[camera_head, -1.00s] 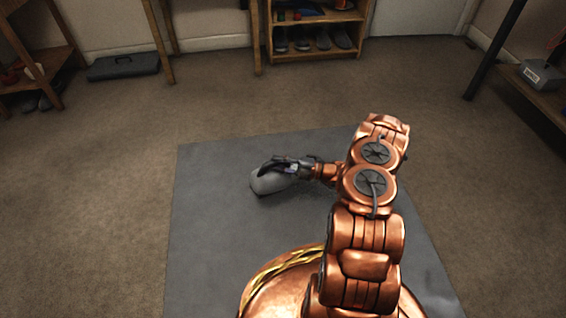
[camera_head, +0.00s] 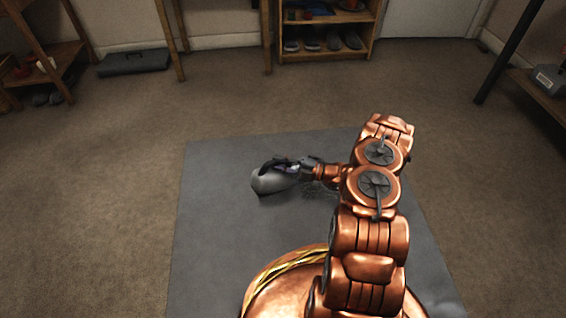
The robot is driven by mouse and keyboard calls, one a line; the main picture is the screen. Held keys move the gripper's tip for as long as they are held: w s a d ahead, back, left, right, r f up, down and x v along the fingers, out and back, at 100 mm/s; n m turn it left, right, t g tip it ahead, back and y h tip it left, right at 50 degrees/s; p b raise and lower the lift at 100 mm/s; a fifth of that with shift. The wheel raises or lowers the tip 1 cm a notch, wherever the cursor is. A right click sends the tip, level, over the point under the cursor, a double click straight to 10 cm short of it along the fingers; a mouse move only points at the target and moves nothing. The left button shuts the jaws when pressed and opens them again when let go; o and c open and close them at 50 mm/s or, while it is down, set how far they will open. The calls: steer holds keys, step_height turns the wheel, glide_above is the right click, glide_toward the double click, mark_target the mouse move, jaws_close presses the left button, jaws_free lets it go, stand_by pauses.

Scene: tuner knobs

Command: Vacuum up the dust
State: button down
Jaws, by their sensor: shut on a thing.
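A grey handheld vacuum (camera_head: 272,183) is low over the grey mat, left of my arm; I cannot tell whether it touches the mat. My gripper (camera_head: 278,165) is shut on the top of the vacuum, and its dark fingers hide part of it. Faint dark specks that look like dust (camera_head: 318,188) show on the mat just right of the vacuum, below my wrist. My arm hides the mat behind it.
The grey mat (camera_head: 215,240) lies on brown carpet (camera_head: 120,180). A wooden shelf with shoes (camera_head: 325,40) stands at the back. A dark case (camera_head: 133,62) lies at the back left. Tables stand at both sides. The carpet around the mat is clear.

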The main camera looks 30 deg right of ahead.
mark_target(268, 164)
steer(key=shift+w+a+r+b, duration=0.15)
steer(key=shift+w+a, duration=0.2)
steer(key=shift+a, duration=0.65)
steer(key=shift+w+a+f+b, duration=0.15)
steer(key=shift+w+a, duration=0.2)
steer(key=shift+a, duration=0.6)
steer(key=shift+w+a+r+b, duration=0.1)
steer(key=shift+w+a+b, duration=0.15)
steer(key=shift+a, duration=0.6)
steer(key=shift+w+a+f+b, duration=0.1)
steer(key=shift+w+a+b, duration=0.2)
steer(key=shift+a, duration=0.6)
steer(key=shift+w+a+r+b, duration=0.1)
steer(key=shift+w+a, duration=0.25)
steer(key=shift+a, duration=0.5)
steer(key=shift+s+a+p, duration=0.3)
steer(key=shift+s+p, duration=0.1)
steer(key=shift+s, duration=0.5)
steer(key=shift+s+a+p, duration=0.3)
steer(key=shift+s+p, duration=0.05)
steer(key=shift+s, duration=0.5)
steer(key=shift+s+a+p, duration=0.3)
steer(key=shift+s+p, duration=0.1)
steer(key=shift+s, duration=0.5)
